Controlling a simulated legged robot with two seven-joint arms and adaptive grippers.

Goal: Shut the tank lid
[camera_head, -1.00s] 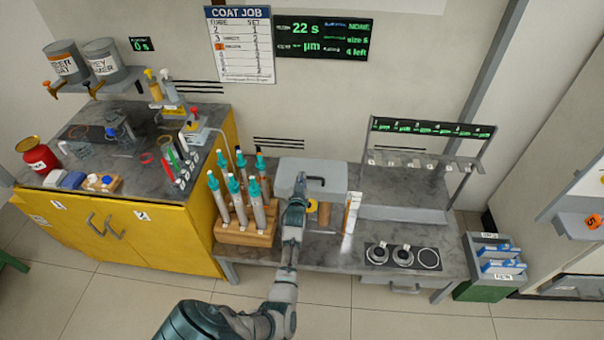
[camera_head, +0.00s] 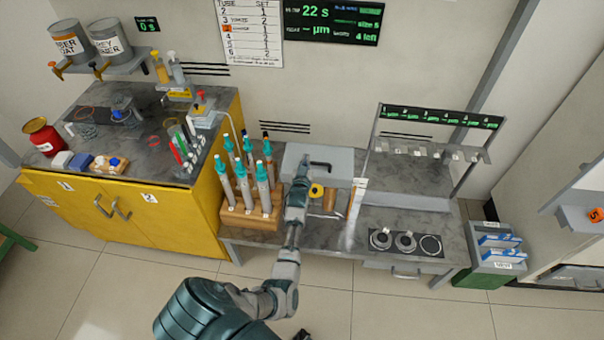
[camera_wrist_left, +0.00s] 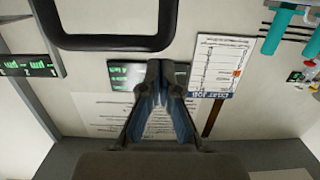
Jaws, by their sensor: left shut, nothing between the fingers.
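The tank is a pale grey box (camera_head: 338,158) at the back of the low grey bench in the head view. A dark bar handle (camera_head: 321,165) shows on its upper face; I cannot tell how far the lid stands open. My left gripper (camera_head: 303,167) is just left of the handle, in front of the box, and covers part of it. In the left wrist view the handle (camera_wrist_left: 110,42) crosses the upper left, apart from the fingers. The left gripper's fingertips (camera_wrist_left: 160,72) are together and empty.
A wooden rack (camera_head: 250,217) of teal-topped tubes stands close left of my left arm. A dark plate with round wells (camera_head: 406,243) lies at the front right.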

